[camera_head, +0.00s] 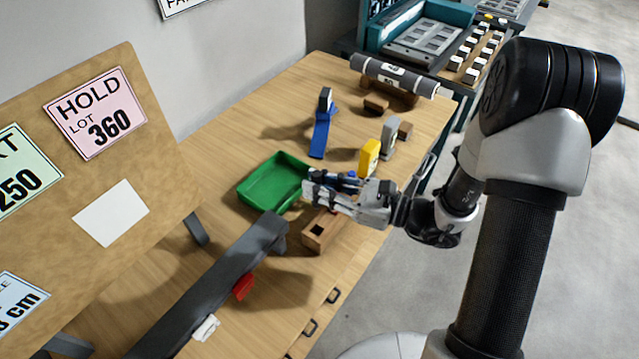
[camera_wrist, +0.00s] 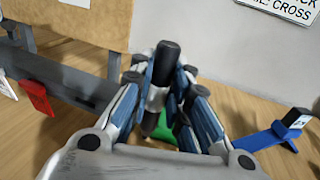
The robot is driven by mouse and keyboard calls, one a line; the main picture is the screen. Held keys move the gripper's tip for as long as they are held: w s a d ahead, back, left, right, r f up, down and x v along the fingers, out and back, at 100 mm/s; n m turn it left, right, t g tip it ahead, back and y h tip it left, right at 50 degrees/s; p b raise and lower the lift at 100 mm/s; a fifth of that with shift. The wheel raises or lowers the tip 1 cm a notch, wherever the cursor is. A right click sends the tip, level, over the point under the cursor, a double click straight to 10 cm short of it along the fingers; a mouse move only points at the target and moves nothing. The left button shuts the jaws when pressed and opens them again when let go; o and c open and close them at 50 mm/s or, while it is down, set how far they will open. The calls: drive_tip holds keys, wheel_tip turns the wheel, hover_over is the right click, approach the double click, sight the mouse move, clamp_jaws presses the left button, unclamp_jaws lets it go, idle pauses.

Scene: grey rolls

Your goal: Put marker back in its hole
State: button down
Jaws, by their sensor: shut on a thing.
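My gripper (camera_head: 317,192) is shut on the marker, which shows in the wrist view as a dark-ended cylinder (camera_wrist: 167,55) standing between the fingers (camera_wrist: 163,92). Its top end sticks out past the fingers and its lower end is dark too. In the head view the fingers hide most or all of the marker. A wooden block (camera_head: 312,243) with a dark square hole in its top stands on the bench just below my gripper in the picture. The block's far part is hidden behind my gripper. The marker looks apart from the visible hole.
A green tray (camera_head: 250,197) lies left of my gripper. A grey rail (camera_head: 215,285) with a red clip (camera_head: 243,287) and a white clip (camera_head: 206,328) runs nearer. A yellow piece (camera_head: 369,157), a grey piece (camera_head: 389,138) and a blue stand (camera_head: 320,138) stand behind. A grey roll (camera_head: 395,76) lies farther back.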

sight(319, 205)
wheel_tip(319, 205, down, 5)
drive_tip(key=m+t+h+b, duration=0.1)
drive_tip(key=t+b, duration=0.1)
drive_tip(key=b, duration=0.1)
drive_tip(key=shift+r+b, duration=0.15)
drive_tip(key=shift+b, duration=0.15)
drive_tip(key=shift+f+m+t+h, duration=0.4)
drive_tip(key=shift+f+m+t, duration=0.3)
drive_tip(key=shift+f, duration=0.5)
drive_tip(key=shift+f, duration=3.3)
drive_tip(key=c, duration=1.4)
unclamp_jaws()
drive_tip(key=shift+c, duration=0.2)
drive_tip(key=v, duration=1.2)
drive_tip(key=shift+r, duration=0.1)
